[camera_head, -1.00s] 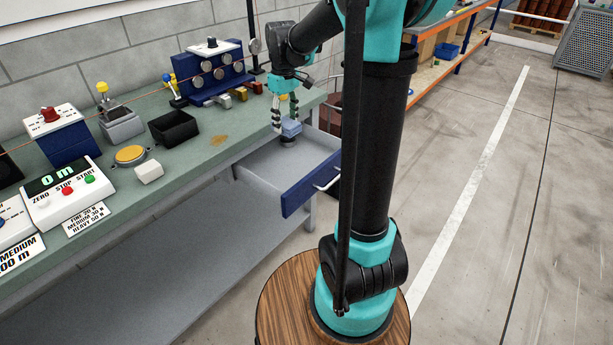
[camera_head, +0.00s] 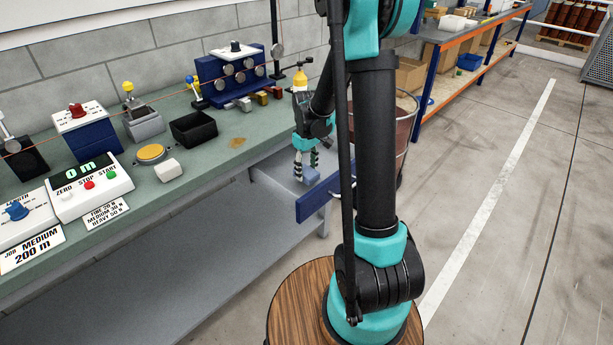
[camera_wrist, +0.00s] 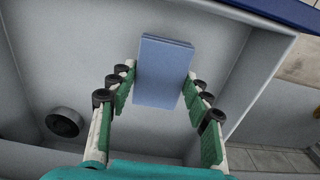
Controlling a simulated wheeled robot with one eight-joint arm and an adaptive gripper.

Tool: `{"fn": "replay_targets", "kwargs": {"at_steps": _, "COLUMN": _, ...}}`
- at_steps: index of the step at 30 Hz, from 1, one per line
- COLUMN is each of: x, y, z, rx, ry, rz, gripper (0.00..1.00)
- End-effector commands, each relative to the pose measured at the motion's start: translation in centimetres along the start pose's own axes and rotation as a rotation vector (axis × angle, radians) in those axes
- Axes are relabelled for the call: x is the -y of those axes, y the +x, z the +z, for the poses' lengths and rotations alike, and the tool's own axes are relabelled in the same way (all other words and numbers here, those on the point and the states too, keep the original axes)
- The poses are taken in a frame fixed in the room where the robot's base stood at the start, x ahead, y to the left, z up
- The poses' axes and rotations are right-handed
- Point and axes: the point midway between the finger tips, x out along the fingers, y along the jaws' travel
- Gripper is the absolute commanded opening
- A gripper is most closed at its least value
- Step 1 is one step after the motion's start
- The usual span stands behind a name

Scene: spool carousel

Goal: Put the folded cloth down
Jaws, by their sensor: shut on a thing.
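The folded cloth (camera_wrist: 164,72) is a flat blue block. My gripper (camera_wrist: 155,88) is shut on it, with green-padded fingers on its two sides. In the head view my gripper (camera_head: 306,165) points down into the open drawer (camera_head: 318,200), with the cloth (camera_head: 311,177) at its fingertips. The drawer has a grey inside and a blue front. In the wrist view the cloth is over the drawer's grey floor (camera_wrist: 110,45). I cannot tell whether it touches that floor.
A dark round thing (camera_wrist: 62,122) lies in the drawer, left of the cloth. The green bench top (camera_head: 215,150) above holds a black bin (camera_head: 194,129), a white block (camera_head: 168,170) and a control box (camera_head: 90,185). A dark red barrel (camera_head: 405,115) stands behind my arm.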

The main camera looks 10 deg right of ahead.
Motion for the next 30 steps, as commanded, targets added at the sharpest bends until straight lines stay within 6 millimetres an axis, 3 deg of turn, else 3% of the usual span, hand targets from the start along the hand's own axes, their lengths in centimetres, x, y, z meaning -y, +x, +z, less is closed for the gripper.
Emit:
{"fn": "replay_targets", "kwargs": {"at_steps": 6, "x": 0.0, "y": 2.7, "z": 0.0, "rx": 0.000, "ry": 0.000, "rz": 0.000, "gripper": 0.13}}
{"fn": "replay_targets", "kwargs": {"at_steps": 19, "x": 0.0, "y": 3.2, "z": 0.0, "rx": 0.000, "ry": 0.000, "rz": 0.000, "gripper": 0.13}}
{"fn": "replay_targets", "kwargs": {"at_steps": 20, "x": 0.0, "y": 3.2, "z": 0.0, "rx": 0.000, "ry": 0.000, "rz": 0.000, "gripper": 0.51}}
{"fn": "replay_targets", "kwargs": {"at_steps": 24, "x": 0.0, "y": 3.2, "z": 0.0, "rx": 0.000, "ry": 0.000, "rz": 0.000, "gripper": 0.69}}
{"fn": "replay_targets", "kwargs": {"at_steps": 30, "x": 0.0, "y": 3.2, "z": 0.0, "rx": 0.000, "ry": 0.000, "rz": 0.000, "gripper": 0.69}}
